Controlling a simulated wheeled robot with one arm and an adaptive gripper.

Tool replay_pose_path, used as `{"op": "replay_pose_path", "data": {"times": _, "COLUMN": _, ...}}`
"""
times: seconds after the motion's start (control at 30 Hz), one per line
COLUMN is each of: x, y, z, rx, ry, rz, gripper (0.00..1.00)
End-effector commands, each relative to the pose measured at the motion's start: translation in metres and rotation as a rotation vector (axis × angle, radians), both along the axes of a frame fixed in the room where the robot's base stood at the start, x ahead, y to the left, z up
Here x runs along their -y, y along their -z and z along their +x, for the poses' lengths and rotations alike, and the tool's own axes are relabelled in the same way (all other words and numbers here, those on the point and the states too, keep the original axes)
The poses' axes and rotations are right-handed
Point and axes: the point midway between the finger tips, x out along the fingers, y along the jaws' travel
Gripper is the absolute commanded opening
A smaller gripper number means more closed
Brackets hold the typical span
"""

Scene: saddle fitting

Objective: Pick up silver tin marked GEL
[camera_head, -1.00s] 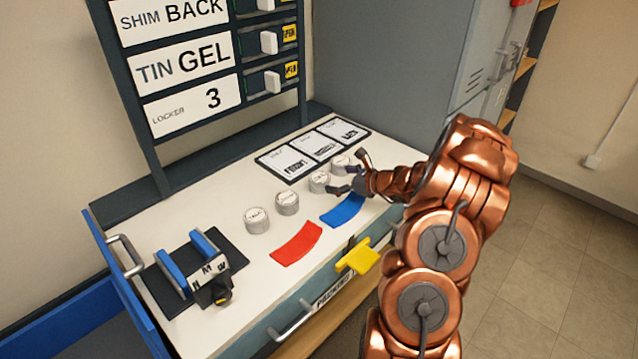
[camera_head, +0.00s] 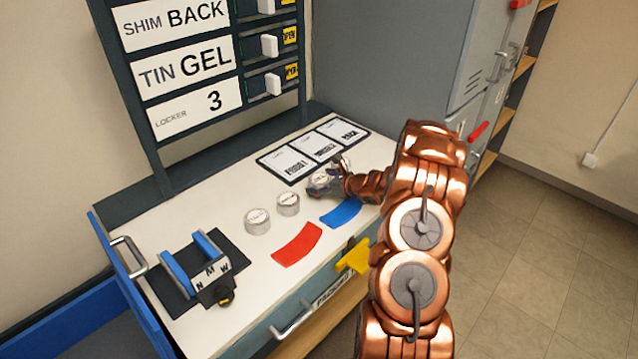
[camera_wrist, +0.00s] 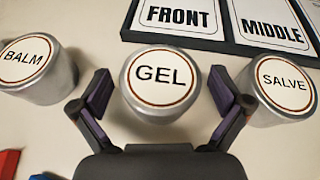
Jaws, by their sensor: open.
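The silver tin marked GEL (camera_wrist: 160,76) stands upright in the middle of the wrist view, its white lid label readable. My gripper (camera_wrist: 162,92) is open, with one dark, purple-padded finger on each side of this tin. Small gaps show between the pads and the tin, and nothing is held. In the head view my gripper (camera_head: 324,184) is low over the worktop at the row of tins and partly hides the tin there.
A BALM tin (camera_wrist: 38,70) stands left of the GEL tin and a SALVE tin (camera_wrist: 284,82) stands close on its right. A card tray (camera_head: 313,150) lies behind. Red (camera_head: 297,245) and blue (camera_head: 341,212) pieces lie in front. A board (camera_head: 188,65) reads TIN GEL.

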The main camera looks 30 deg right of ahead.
Motion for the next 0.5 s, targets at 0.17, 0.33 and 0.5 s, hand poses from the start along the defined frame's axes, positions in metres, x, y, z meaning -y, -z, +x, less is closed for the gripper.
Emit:
{"op": "replay_pose_path", "data": {"times": 0.17, "x": 0.0002, "y": -0.0001, "z": -0.0002, "rx": 0.000, "ry": 0.000, "rz": 0.000, "gripper": 0.97}}
{"op": "replay_pose_path", "data": {"times": 0.33, "x": 0.0002, "y": -0.0002, "z": -0.0003, "rx": 0.000, "ry": 0.000, "rz": 0.000, "gripper": 0.79}}
{"op": "replay_pose_path", "data": {"times": 0.5, "x": 0.0002, "y": -0.0003, "z": -0.0004, "rx": 0.000, "ry": 0.000, "rz": 0.000, "gripper": 0.61}}
